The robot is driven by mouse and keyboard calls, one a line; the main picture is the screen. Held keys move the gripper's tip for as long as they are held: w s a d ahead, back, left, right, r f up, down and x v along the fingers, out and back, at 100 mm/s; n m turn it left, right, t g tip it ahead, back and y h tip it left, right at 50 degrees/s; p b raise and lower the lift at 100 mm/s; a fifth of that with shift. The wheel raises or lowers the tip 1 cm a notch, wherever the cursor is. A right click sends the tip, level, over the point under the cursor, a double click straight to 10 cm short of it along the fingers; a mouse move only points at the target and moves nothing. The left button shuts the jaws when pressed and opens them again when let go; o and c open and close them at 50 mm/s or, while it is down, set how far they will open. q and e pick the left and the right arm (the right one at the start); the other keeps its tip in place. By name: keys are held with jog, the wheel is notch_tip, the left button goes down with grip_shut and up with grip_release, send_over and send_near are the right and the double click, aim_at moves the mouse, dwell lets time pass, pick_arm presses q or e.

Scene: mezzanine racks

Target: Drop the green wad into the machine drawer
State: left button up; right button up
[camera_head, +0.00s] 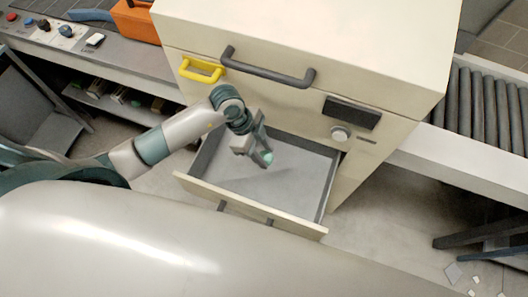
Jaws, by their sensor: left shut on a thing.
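The machine drawer (300,185) is pulled out from the front of the cream machine (290,50). Its grey inside looks empty in the parts that show. My left gripper (262,155) is over the left half of the drawer opening, pointing down. It is shut on the green wad (268,158), a small green lump at the fingertips. Most of the wad is hidden by the fingers. The exact height of the wad above the drawer floor is hard to tell. My right gripper is not in view.
The machine has a dark handle (268,70), a yellow handle (201,70), a dark panel (351,112) and a round knob (340,133). A roller conveyor (490,105) is at the right. A control bench with knobs and an orange box (136,20) is at upper left. A chair (40,110) stands at left.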

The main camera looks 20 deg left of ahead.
pick_arm(q)
jog(key=o, duration=1.1)
jog(key=b+v, duration=0.2)
jog(key=v, duration=1)
jog(key=shift+s, duration=0.15)
